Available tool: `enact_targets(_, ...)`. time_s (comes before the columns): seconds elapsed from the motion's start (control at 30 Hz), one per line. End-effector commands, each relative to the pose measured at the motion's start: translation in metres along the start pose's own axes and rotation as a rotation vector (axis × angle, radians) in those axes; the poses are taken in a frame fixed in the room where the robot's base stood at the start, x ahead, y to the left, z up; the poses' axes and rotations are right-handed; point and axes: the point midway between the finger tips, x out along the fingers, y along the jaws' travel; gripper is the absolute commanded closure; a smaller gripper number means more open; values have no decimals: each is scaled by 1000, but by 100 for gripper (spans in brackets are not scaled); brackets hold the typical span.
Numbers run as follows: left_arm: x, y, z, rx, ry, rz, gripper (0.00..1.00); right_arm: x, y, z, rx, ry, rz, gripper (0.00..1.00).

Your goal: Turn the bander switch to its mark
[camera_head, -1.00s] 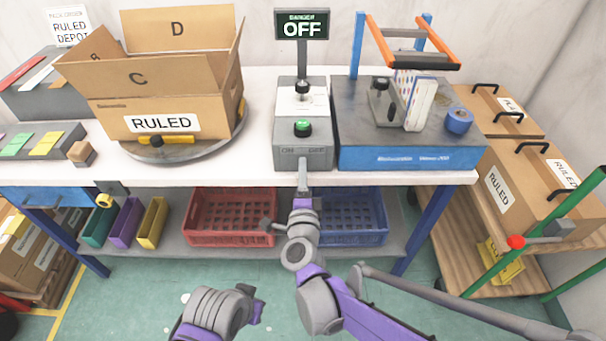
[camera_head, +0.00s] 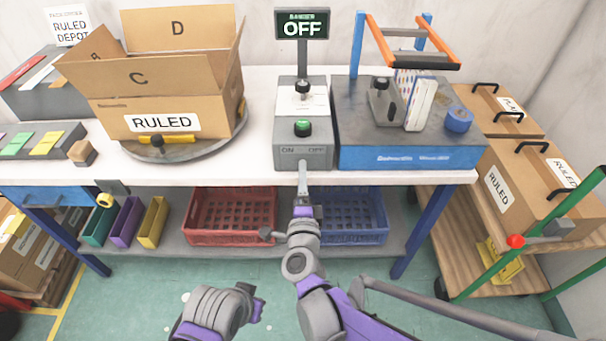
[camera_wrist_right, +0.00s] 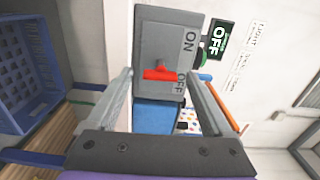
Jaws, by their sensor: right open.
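The bander (camera_head: 288,157) is a grey box at the table's front edge, with ON and OFF lettered on its front face. Its sign (camera_head: 302,24) reads OFF. In the head view the switch is hidden.
A blue machine (camera_head: 410,158) stands close right of the bander. A turntable (camera_head: 190,150) with an open carton (camera_head: 165,90) stands to the left. Red (camera_head: 230,215) and blue (camera_head: 350,215) crates sit on the shelf below. A cart (camera_head: 470,240) with boxes is at right.

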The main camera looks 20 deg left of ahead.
Motion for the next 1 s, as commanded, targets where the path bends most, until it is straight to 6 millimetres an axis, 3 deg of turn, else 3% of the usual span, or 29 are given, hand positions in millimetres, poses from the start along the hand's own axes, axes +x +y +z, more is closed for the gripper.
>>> enact_targets(0.2, -5, 0, -2, 0, 2, 0, 100, -48, -1, 1, 1, -3, -1, 15)
enact_targets(0.4, -7, 0, -2, 0, 3, 0, 100, -77, -1, 1, 1, -2, -1, 15)
enact_targets(0.6, -8, 0, -3, 0, 3, 0, 100, -86, 0, 0, 0, -1, 0, 15)
enact_targets(1.0, -8, 0, -3, 0, 3, 0, 100, -86, 0, 0, 0, 0, 0, 15)
